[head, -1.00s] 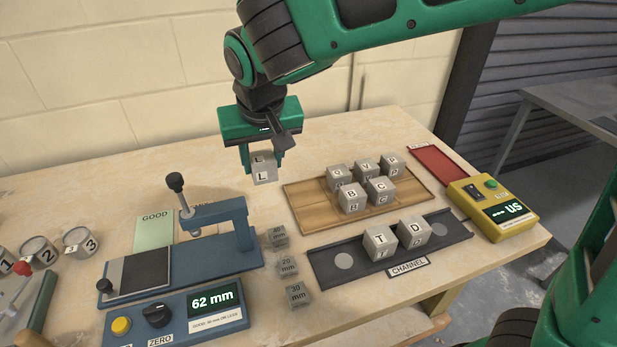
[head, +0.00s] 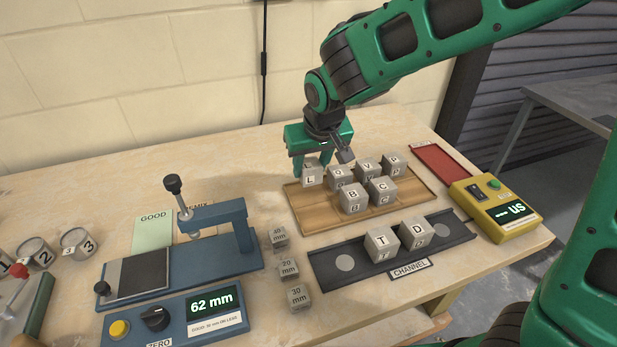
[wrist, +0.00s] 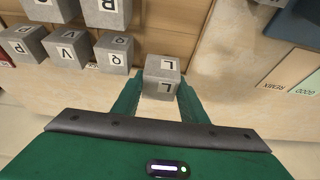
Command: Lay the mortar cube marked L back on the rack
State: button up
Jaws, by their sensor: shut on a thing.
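My gripper (head: 312,176) is shut on the grey mortar cube marked L (head: 312,173), which is upright at the back left corner of the wooden rack (head: 301,213). In the wrist view the L cube (wrist: 162,78) is between the two green fingers. I cannot tell whether its base touches the rack. The cubes marked Q (head: 340,176), V (head: 367,167) and P (head: 392,165) stand to its right in the back row.
In front of the rack a dark channel (head: 458,230) holds cubes T (head: 381,244) and D (head: 414,233). A blue press (head: 215,262) reading 62 mm and small spacer blocks (head: 288,268) are to the left. A yellow meter (head: 495,208) and red plate (head: 440,165) are to the right.

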aim_at(310, 178)
jog(key=shift+f, duration=1.9)
jog(key=shift+f, duration=0.1)
jog(key=o, duration=1.4)
jog(key=v, duration=1.2)
jog(key=shift+s, duration=0.1)
jog(key=shift+d, duration=0.1)
